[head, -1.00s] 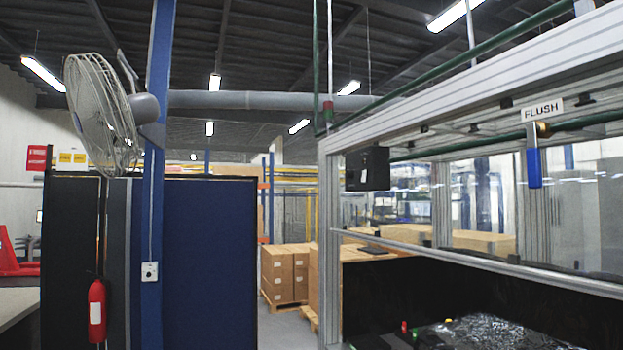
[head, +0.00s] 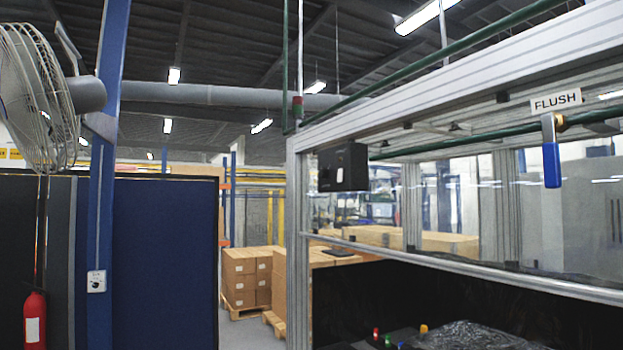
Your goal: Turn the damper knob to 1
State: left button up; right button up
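A small white box with a dark round knob (head: 96,282) is mounted on the blue post (head: 104,200) at the left. Its markings are too small to read, so I cannot tell whether it is the damper knob or where it points. Neither of my grippers is in view.
A caged fan (head: 38,98) is on the post's upper part. A red fire extinguisher (head: 34,318) hangs at lower left. An aluminium-framed enclosure (head: 298,230) with a blue-handled FLUSH valve (head: 552,165) fills the right. Boxes (head: 247,275) stand behind.

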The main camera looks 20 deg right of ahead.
aim_at(323, 173)
jog(key=u, duration=0.05)
jog(key=i, duration=1.9)
